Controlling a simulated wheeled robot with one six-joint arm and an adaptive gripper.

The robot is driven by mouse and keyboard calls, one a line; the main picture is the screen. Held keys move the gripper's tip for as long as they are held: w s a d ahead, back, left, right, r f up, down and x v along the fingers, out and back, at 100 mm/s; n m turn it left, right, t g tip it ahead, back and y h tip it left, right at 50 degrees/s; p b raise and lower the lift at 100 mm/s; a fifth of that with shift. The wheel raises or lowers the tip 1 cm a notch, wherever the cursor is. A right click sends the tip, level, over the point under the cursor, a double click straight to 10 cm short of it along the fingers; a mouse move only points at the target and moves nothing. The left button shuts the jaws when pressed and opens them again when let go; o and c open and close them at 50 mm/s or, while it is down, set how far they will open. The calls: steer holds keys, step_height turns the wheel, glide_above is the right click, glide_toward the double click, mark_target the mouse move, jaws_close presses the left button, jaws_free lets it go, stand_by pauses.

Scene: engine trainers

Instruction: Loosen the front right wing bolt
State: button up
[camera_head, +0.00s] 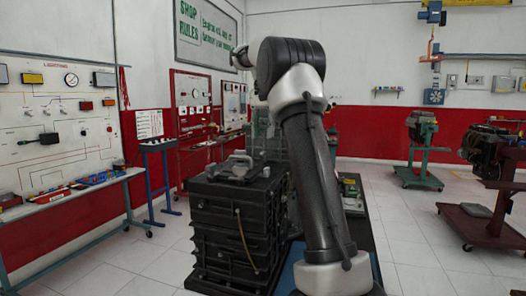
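No wing bolt can be made out in the head view. A dark, ribbed block-like unit (228,232) stands on the floor left of my arm, with grey metal parts (236,166) on its top. I cannot tell whether it carries the bolt. My arm rises in front of the unit's right side and bends at a dark elbow high up. A small grey part of my arm shows left of the elbow. My gripper's fingers cannot be seen.
A training board (60,120) and a blue-framed bench (80,200) line the left. Engine stands, one green (420,160) and one dark red (492,225), stand at the right. More equipment is partly hidden behind my arm. Tiled floor (415,245) is clear right of my arm.

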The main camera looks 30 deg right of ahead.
mark_target(263, 152)
step_height(263, 152, down, 7)
steer(key=shift+r, duration=0.1)
stand_by(0.3)
jaws_close()
